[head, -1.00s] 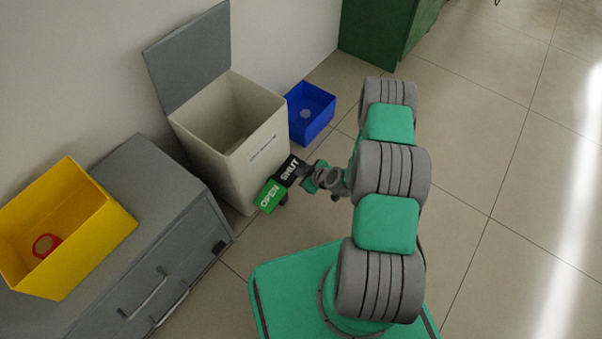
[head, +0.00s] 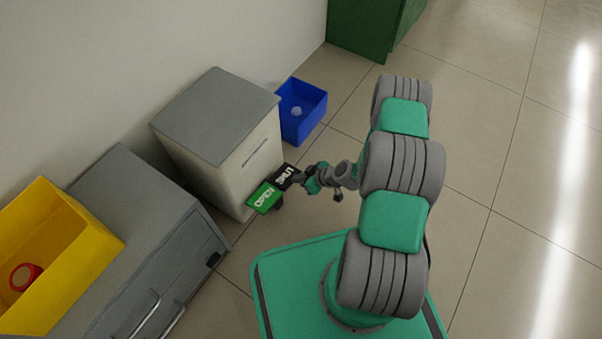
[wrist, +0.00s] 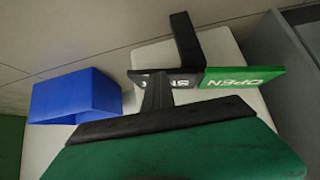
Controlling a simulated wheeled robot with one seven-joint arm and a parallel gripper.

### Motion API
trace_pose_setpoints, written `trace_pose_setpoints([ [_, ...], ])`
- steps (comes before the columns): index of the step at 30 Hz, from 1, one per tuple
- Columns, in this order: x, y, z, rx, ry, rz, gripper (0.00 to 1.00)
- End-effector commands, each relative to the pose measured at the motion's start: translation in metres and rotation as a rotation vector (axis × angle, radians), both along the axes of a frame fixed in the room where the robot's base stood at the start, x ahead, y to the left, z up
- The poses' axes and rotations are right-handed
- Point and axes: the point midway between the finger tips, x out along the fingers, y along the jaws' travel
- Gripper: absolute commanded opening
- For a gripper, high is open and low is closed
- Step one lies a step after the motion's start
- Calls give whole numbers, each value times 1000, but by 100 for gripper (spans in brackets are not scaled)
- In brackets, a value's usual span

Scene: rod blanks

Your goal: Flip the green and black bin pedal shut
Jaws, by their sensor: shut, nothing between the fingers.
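The pedal has a green half (head: 265,196) marked OPEN and a black half (head: 285,177) marked SHUT, at the front foot of the bin (head: 230,165). The bin is cream with a grey lid (head: 215,112), and the lid lies closed on top. My gripper (head: 300,180) is shut and empty, with its tip at the black half; I cannot tell if they touch. In the wrist view the green half (wrist: 240,77) shows at right and the black half (wrist: 180,80) is partly hidden behind my gripper (wrist: 158,85).
A blue box (head: 302,112) stands on the floor beside the bin. A grey cabinet (head: 150,205) with a yellow box (head: 85,250) on it, holding a red round thing (head: 25,276), is at left. A green cabinet (head: 365,30) stands at the back. The floor at right is clear.

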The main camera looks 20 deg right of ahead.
Motion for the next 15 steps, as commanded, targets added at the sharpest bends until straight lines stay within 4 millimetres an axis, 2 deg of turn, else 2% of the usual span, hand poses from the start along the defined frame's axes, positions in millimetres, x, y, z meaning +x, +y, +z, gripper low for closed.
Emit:
trace_pose_setpoints([
  [1,10,3,2,12,-26,2,0],
  [12,13,-2,3,9,-33,-9,0],
  [15,14,-2,11,8,-33,-6,0],
])
